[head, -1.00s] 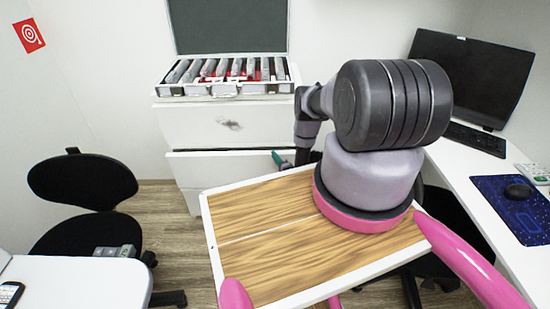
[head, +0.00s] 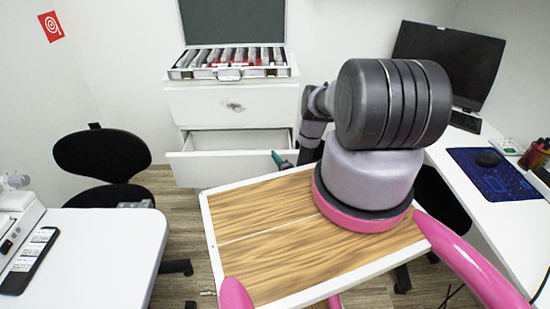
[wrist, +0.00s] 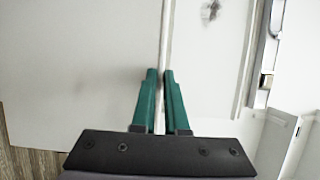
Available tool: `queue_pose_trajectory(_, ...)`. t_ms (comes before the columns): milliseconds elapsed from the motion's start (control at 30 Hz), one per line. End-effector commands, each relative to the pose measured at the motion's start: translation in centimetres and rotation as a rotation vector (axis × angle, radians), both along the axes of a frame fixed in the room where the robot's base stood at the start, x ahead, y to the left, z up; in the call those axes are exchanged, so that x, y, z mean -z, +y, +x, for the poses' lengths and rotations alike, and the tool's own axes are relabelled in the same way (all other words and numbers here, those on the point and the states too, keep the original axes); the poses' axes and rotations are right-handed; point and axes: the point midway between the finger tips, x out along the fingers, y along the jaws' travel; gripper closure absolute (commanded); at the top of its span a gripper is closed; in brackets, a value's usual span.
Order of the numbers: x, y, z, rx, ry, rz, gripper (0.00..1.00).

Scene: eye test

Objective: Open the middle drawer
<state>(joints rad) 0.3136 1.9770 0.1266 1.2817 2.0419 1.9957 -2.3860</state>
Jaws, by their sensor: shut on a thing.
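The white cabinet (head: 232,108) stands at the back, its top drawer front closed and bearing a dark mark. The middle drawer (head: 215,170) below is pulled partly out, and its empty-looking inside shows above the front panel. My gripper (head: 283,160) is at the drawer's right end, partly hidden by my arm. In the wrist view, the green fingers of my gripper (wrist: 160,76) are shut on the thin edge of the middle drawer's front panel (wrist: 165,40), one finger on each side. The lower part of the cabinet is hidden by my body.
An open case (head: 230,72) with several dark items sits on the cabinet. A black chair (head: 102,152) and a white table (head: 100,245) are at the left. A desk (head: 485,212) with a monitor (head: 447,62) is at the right. Some floor shows before the cabinet.

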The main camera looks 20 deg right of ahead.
Motion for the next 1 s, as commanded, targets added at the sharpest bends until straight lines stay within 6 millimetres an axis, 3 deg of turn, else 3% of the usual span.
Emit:
queue_pose_trajectory(200, 0.1, 0.0, -0.1, 0.000, 0.002, -0.001, 1.00)
queue_pose_trajectory(233, 0.1, 0.0, -0.1, 0.000, 0.002, -0.001, 0.81)
queue_pose_trajectory(300, 0.1, 0.0, -0.1, 0.000, 0.002, -0.001, 0.59)
queue_pose_trajectory(667, 0.0, 0.0, -0.3, 0.000, 0.001, -0.001, 0.59)
queue_pose_trajectory(767, 0.1, -0.1, -1.4, 0.000, 0.003, 0.000, 0.59)
queue_pose_trajectory(1000, 0.1, -0.5, -6.2, 0.000, 0.005, 0.001, 0.59)
